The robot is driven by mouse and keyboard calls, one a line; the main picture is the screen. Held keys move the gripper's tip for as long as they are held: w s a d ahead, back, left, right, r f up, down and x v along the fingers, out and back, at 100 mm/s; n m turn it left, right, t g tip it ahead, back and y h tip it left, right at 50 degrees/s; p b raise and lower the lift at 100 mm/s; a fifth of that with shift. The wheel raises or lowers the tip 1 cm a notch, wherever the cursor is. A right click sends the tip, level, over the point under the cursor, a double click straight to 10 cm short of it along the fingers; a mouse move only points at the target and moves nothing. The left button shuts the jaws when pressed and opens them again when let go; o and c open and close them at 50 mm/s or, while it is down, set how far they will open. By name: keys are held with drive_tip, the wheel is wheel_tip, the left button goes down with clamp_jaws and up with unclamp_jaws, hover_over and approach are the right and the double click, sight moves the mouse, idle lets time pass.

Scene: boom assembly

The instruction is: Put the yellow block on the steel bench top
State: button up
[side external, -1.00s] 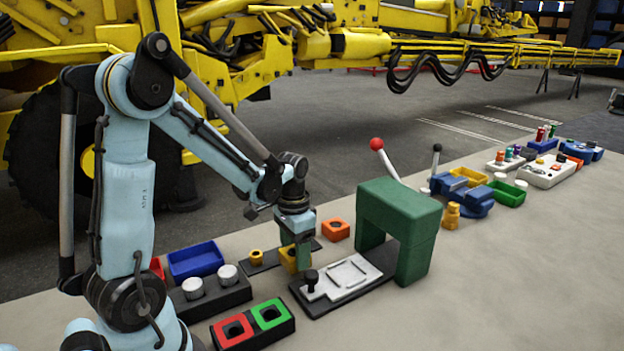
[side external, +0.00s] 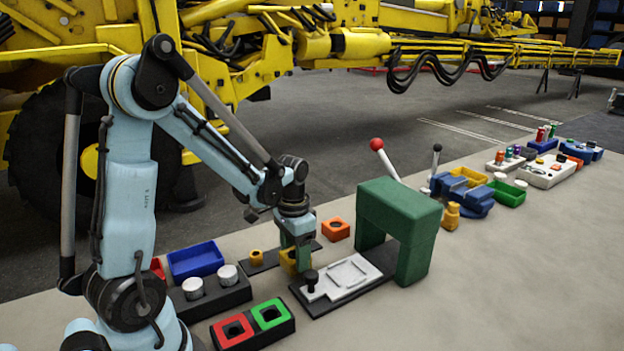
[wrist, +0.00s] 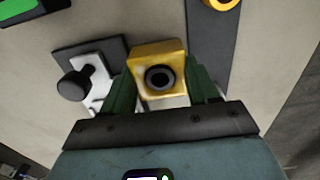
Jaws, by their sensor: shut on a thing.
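The yellow block (wrist: 150,57) has a dark round hole in its face and sits between the two green fingers of my gripper (wrist: 160,88) in the wrist view. My gripper (side external: 294,258) is shut on it. In the side view the yellow block (side external: 287,262) is partly hidden by the fingers, low over the bench near a dark strip. I cannot tell whether it touches the surface below. The bench top (side external: 480,285) is a broad pale grey surface.
A dark plate with a white fixture and black knob (side external: 345,278) lies just right of my gripper, under a green arch (side external: 400,212). An orange block (side external: 335,229) stands behind. Red and green frames (side external: 252,322) are in front. The bench's right front is clear.

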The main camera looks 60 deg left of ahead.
drive_tip(key=shift+f, duration=0.25)
drive_tip(key=shift+f, duration=0.6)
drive_tip(key=o, duration=1.1)
drive_tip(key=shift+d, duration=0.1)
drive_tip(key=shift+r, duration=0.1)
drive_tip(key=shift+r, duration=3.95)
